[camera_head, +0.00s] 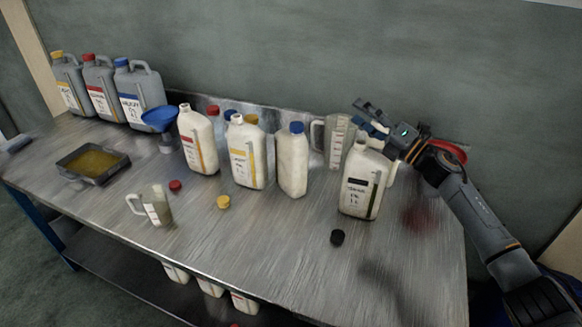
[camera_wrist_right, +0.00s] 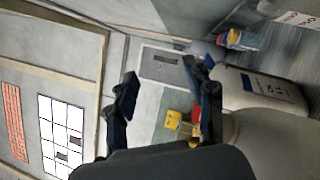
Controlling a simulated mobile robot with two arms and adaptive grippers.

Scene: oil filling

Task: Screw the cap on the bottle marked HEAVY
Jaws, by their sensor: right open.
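The bottle marked HEAVY cannot be picked out surely, since the small labels are blurred. A white bottle with a black label (camera_head: 357,190) stands open-necked at the right of the table, and a black cap (camera_head: 337,237) lies before it. Left of it stand a blue-capped white bottle (camera_head: 292,165), an uncapped yellow-label bottle (camera_head: 246,157) and an uncapped red-label bottle (camera_head: 198,145). A white bottle with a blue label (camera_wrist_right: 262,88) shows in the right wrist view. My right gripper (camera_head: 365,116) is open and empty, above and behind the black-label bottle. My left gripper is out of view.
A red cap (camera_head: 175,185) and a yellow cap (camera_head: 223,202) lie on the table (camera_head: 270,240). A measuring jug (camera_head: 157,207), an oil tray (camera_head: 93,163) and a blue funnel (camera_head: 159,119) stand left. Grey cans (camera_head: 140,92) line the back left. The front middle is clear.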

